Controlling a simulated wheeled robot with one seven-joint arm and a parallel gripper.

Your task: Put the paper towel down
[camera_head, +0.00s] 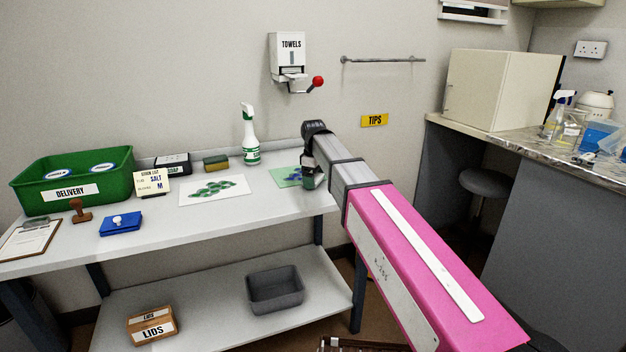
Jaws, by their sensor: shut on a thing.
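A pale green paper towel (288,176) with dark blue-green blotches is at the right end of the upper bench shelf. My gripper (308,182) is at its right edge, low over the bench top, and shut on it. My arm comes in from the lower right and hides part of the gripper and the towel's right side. I cannot tell whether the towel touches the bench top. A white sheet (189,199) with green blotches lies flat on the bench to the left.
A spray bottle (250,138), a sponge (216,162) and a black box (173,163) stand along the back. A green delivery tub (112,188) is at the left. A towel dispenser (289,55) hangs on the wall. Bench top is clear in front of the sheets.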

